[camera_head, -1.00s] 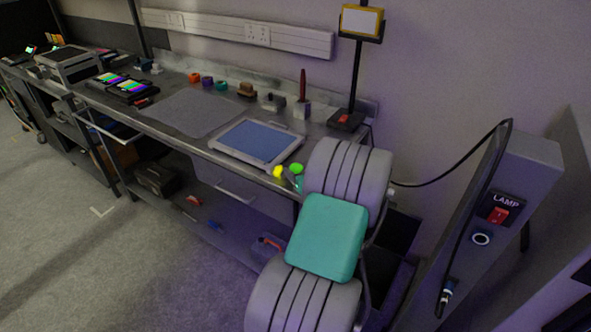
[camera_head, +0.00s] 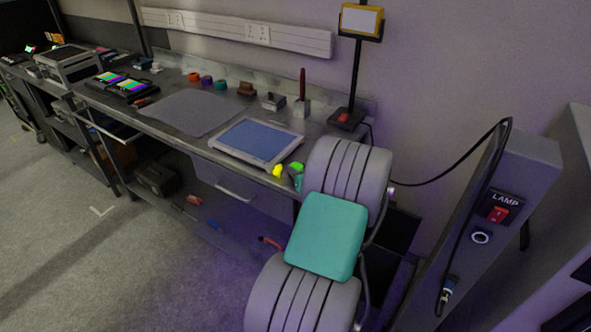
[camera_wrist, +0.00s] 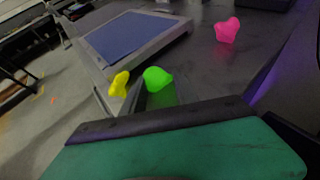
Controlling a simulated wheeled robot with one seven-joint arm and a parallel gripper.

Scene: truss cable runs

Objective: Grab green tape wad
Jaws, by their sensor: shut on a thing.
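The green tape wad (camera_wrist: 157,78) is a bright rounded lump at the tip of my gripper (camera_wrist: 148,90) in the wrist view. My gripper is shut on it, low over the bench's front edge. The wad also shows in the head view (camera_head: 297,166), just above my gripper (camera_head: 294,178), with its lower part hidden by the fingers. A yellow wad (camera_wrist: 119,84) sits just left of the gripper, very close to the dark finger; I cannot tell whether they touch. My arm covers much of the head view here.
A pink wad (camera_wrist: 228,30) lies farther back on the bench. A framed blue panel (camera_head: 256,141) lies left of the gripper. A lamp stand (camera_head: 347,117) stands at the back. A grey post labelled LAMP (camera_head: 519,180), with a hanging cable, rises at the right.

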